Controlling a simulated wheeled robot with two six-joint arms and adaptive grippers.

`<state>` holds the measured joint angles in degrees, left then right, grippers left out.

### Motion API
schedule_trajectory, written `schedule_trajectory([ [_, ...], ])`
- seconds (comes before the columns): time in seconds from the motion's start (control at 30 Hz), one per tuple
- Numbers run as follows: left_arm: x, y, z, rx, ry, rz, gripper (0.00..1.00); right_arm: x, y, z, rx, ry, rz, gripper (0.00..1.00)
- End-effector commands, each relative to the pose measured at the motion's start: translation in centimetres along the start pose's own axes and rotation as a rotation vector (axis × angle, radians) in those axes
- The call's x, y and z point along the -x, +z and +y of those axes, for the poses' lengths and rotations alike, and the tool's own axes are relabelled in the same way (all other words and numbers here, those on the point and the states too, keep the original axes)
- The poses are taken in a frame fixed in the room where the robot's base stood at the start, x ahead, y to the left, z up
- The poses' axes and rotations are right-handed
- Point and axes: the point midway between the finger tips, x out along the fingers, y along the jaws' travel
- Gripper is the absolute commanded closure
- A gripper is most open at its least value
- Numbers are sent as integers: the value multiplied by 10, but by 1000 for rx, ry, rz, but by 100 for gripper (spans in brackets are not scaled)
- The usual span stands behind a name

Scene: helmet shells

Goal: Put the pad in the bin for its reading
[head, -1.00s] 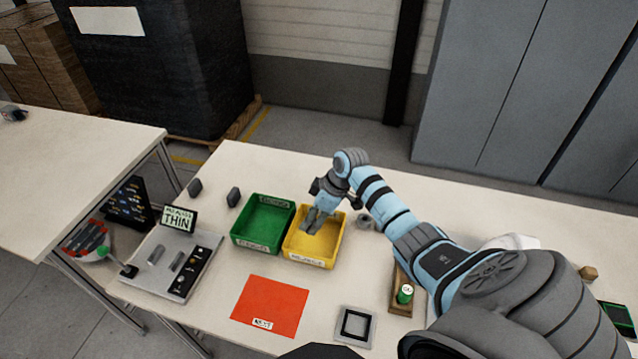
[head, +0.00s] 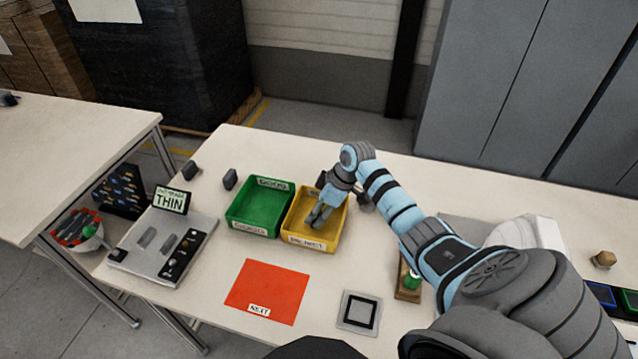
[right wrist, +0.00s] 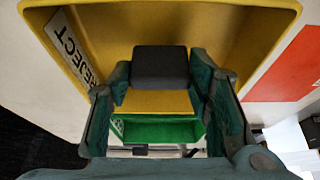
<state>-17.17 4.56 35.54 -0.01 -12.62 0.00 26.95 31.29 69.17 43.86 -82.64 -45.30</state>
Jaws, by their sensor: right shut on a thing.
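My right gripper (head: 318,217) is inside the yellow bin (head: 300,241), pointing down. In the right wrist view it (right wrist: 160,85) is shut on the dark grey pad (right wrist: 160,66), which sits between the fingers over the yellow floor. Whether the pad touches the floor I cannot tell. The yellow bin is labelled REJECT, which also shows in the right wrist view (right wrist: 72,48). The green bin (head: 252,224), labelled GOOD, stands empty beside it on the left. The small display (head: 172,200) on the grey gauge station (head: 160,250) reads THIN. My left gripper is not in view.
A red mat (head: 267,288) labelled NEXT lies in front of the bins. A square black-framed plate (head: 359,312) lies to its right. A green button (head: 411,281) on a wooden base is near my right arm. Two dark blocks (head: 230,180) (head: 190,170) stand behind the station.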

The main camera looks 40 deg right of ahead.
Motion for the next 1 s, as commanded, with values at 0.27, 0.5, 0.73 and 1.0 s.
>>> schedule_trajectory([
  [0.27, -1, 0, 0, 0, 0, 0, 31, -1, 1, 0, 0, 0, 0, 69],
  [0.5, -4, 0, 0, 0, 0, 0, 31, -6, 3, 0, 0, 0, 0, 69],
  [0.73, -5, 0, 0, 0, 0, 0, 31, -8, 3, 0, 0, 0, 0, 40],
  [1.0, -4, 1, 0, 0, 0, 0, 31, -8, 3, 0, 0, 0, 0, 31],
])
